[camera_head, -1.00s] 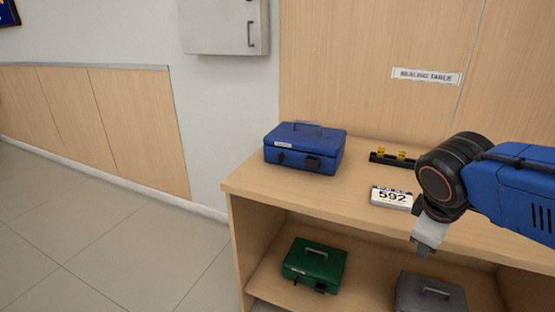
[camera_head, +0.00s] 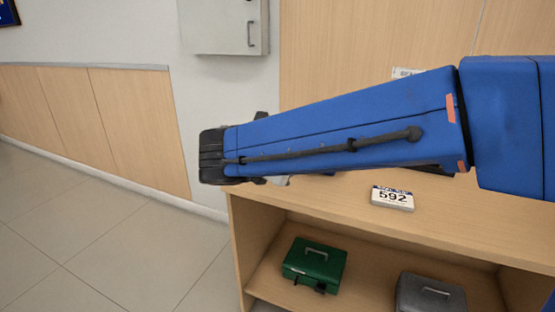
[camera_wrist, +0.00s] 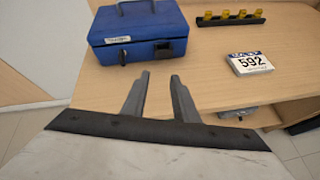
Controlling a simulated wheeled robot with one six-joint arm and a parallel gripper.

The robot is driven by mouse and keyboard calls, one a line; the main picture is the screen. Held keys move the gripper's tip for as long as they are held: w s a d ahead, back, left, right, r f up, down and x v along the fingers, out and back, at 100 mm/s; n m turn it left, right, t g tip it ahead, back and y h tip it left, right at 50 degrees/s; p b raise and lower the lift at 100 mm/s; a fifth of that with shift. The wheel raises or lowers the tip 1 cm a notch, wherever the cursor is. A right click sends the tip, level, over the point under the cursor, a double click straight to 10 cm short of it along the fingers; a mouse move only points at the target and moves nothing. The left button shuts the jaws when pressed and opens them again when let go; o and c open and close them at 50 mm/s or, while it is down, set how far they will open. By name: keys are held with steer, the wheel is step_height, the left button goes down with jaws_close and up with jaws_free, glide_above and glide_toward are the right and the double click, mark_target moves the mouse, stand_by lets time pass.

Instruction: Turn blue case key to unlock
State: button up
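The blue case (camera_wrist: 138,24) sits on the wooden counter, in the upper left of the wrist view. Its front faces my gripper and carries a pale label (camera_wrist: 118,40), a small dark lock or key (camera_wrist: 122,57) and a black latch (camera_wrist: 163,51). Whether a key stands in the lock is too small to tell. My gripper (camera_wrist: 160,77) is open and empty, its fingers pointing at the case front below the latch, apparently apart from it. In the head view my arm hides the case and most of the gripper.
The counter top (camera_head: 450,215) holds a number sign, 592 (camera_head: 392,198), and a black rack with yellow pieces (camera_wrist: 231,18), right of the case. On the shelf below are a green case (camera_head: 314,264) and a grey case (camera_head: 430,293). The counter's front edge lies below my gripper.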

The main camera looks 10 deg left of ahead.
steer(key=s+a+r+n+t+y, duration=0.1)
steer(key=a+n+t, duration=0.15)
steer(key=a, duration=0.65)
steer(key=shift+n+g, duration=0.35)
steer(key=shift+n, duration=0.1)
steer(key=x, duration=1.7)
steer(key=shift+d+f, duration=0.1)
steer(key=shift+d, duration=0.15)
steer(key=shift+c, duration=0.4)
jaws_close()
